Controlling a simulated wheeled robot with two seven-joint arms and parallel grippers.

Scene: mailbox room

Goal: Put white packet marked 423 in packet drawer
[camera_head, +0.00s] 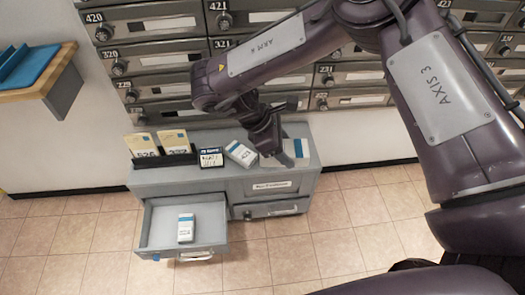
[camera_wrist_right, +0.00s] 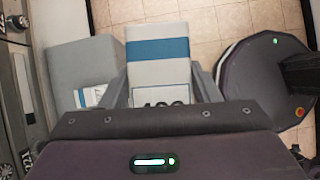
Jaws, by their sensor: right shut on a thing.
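My right gripper (camera_head: 284,155) is shut on a white packet (camera_head: 300,149) with a blue band, over the right end of the grey cabinet. The packet also shows between the fingers in the right wrist view (camera_wrist_right: 158,72). Its black number is partly hidden by the gripper, so I cannot read it fully. An open drawer (camera_head: 155,229) at the cabinet's lower left holds another small white-and-blue packet (camera_head: 186,228). My left gripper is out of view.
The grey cabinet (camera_head: 240,186) stands against the wall below rows of mailboxes (camera_head: 152,58). Its top bears yellowish envelopes (camera_head: 174,141) and a dark box (camera_head: 211,157). A second drawer (camera_head: 270,209) is closed. Tiled floor (camera_head: 90,240) is clear in front.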

